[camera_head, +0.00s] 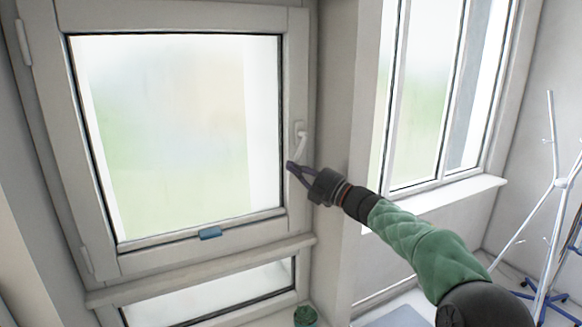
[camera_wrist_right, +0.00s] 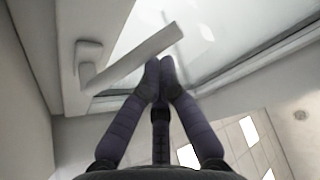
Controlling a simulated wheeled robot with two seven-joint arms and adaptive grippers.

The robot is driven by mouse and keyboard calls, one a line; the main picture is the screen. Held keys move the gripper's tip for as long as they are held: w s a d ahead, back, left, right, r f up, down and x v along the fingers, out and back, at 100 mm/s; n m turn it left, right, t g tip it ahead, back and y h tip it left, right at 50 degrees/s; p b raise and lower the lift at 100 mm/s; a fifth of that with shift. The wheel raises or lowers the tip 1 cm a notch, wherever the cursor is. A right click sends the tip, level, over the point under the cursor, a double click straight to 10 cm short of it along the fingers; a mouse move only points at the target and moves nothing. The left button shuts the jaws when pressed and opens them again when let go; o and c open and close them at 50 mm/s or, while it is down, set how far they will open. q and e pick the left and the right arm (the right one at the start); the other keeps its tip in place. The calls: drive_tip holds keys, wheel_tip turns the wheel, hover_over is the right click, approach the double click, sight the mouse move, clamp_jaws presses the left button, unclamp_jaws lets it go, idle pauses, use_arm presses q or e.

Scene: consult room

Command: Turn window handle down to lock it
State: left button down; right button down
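The white window handle (camera_head: 301,143) sits on the right side of the window frame in the head view. Its lever slants downward from its mount. In the right wrist view the handle (camera_wrist_right: 135,58) runs from its mount at the left up across the picture. My right gripper (camera_head: 290,166) is just below the handle's lower end in the head view. In the right wrist view its fingertips (camera_wrist_right: 160,72) are together beside the lever, with nothing seen between them; I cannot tell whether they touch it. My left gripper is not in view.
The window (camera_head: 180,130) is framed in white and looks closed. A blue piece (camera_head: 209,233) sits on its lower frame. A second window (camera_head: 425,90) with a white sill (camera_head: 440,203) is to the right. A white coat stand (camera_head: 550,200) stands at the far right.

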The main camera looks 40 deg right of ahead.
drive_tip(key=shift+d+f, duration=0.25)
drive_tip(key=shift+d, duration=0.1)
idle(0.4)
